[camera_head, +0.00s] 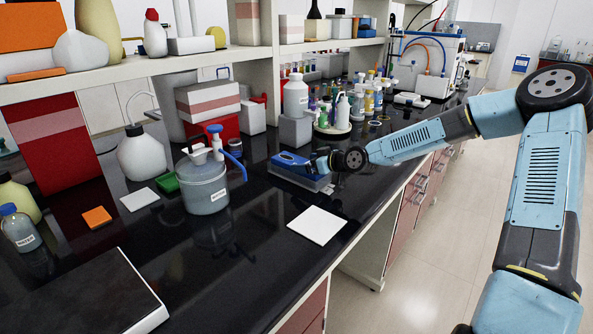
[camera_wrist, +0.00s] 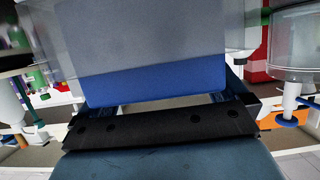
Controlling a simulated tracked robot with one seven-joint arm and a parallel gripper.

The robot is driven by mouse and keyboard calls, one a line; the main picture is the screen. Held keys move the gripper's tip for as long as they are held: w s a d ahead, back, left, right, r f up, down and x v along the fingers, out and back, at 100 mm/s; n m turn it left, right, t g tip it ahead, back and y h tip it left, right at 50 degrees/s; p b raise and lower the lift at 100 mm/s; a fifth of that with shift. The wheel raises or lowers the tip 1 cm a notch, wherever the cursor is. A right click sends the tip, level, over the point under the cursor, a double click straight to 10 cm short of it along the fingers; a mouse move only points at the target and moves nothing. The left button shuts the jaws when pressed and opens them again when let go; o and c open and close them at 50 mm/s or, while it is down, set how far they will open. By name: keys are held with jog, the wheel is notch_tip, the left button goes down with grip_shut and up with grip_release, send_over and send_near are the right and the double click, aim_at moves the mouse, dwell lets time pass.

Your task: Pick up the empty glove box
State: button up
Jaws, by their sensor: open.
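The glove box is most likely the low blue and grey box (camera_head: 292,161) on the black bench, near its front edge. In the wrist view a grey face with a blue band (camera_wrist: 155,82) fills the middle, right in front of my gripper. My gripper (camera_head: 322,163) is at the right end of the box in the head view, low over the bench. Its jaws are open, with the box close before or between them. Its fingertips are largely hidden, and I cannot tell whether they touch the box. Whether the box is empty does not show.
A large labelled water bottle with a blue spout (camera_head: 205,190) stands left of the box. A white sheet (camera_head: 316,225) lies in front. A round tray of small bottles (camera_head: 332,131) and a grey block (camera_head: 295,130) stand behind. A shelf (camera_head: 150,66) runs above the bench.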

jog(key=shift+x, duration=0.8)
jog(key=shift+c, duration=0.5)
jog(key=c, duration=0.8)
jog(key=shift+o, duration=0.2)
jog(key=shift+r, duration=0.1)
